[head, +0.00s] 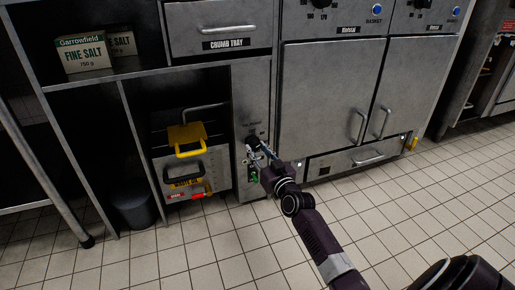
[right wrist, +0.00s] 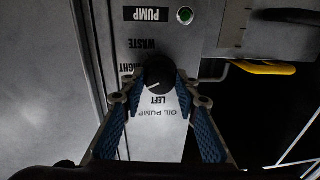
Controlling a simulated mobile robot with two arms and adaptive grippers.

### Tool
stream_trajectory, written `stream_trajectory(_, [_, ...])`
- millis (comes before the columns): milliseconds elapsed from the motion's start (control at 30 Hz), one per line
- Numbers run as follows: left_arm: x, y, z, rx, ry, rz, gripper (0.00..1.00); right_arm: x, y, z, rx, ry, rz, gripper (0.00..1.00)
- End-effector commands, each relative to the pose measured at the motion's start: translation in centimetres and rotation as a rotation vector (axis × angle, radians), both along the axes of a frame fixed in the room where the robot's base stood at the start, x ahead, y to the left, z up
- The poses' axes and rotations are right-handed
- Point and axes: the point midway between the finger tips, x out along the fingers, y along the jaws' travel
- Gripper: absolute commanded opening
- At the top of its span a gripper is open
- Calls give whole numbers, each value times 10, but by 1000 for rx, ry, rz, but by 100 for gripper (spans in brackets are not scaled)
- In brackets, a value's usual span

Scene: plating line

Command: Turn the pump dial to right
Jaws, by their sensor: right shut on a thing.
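The black pump dial (right wrist: 158,76) sits on a metal panel (head: 251,100), with a short pale pointer line on its face. My right gripper (right wrist: 158,98) is shut on the dial, one blue-padded finger on each side. In the head view the right gripper (head: 257,152) reaches the panel from the lower right and partly hides the dial. My left gripper is not in view.
A green-lit button (right wrist: 185,15) is beside the "PUMP" label. Left of the panel are a grey waste oil container (head: 212,168) and a yellow handle (head: 187,138). Cabinet doors (head: 322,100) stand to the right. The tiled floor (head: 180,255) in front is clear.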

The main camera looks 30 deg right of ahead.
Motion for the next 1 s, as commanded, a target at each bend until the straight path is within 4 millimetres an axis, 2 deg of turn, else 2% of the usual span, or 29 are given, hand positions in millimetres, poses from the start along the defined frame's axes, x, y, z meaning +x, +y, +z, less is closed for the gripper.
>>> stream_trajectory(100, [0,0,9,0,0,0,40,0,0,2,104,-24,0,5])
stream_trajectory(500, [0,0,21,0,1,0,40,0,0,0,425,-101,-1,5])
stream_trajectory(1000, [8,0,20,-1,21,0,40,0,0,-1,602,-145,-2,5])
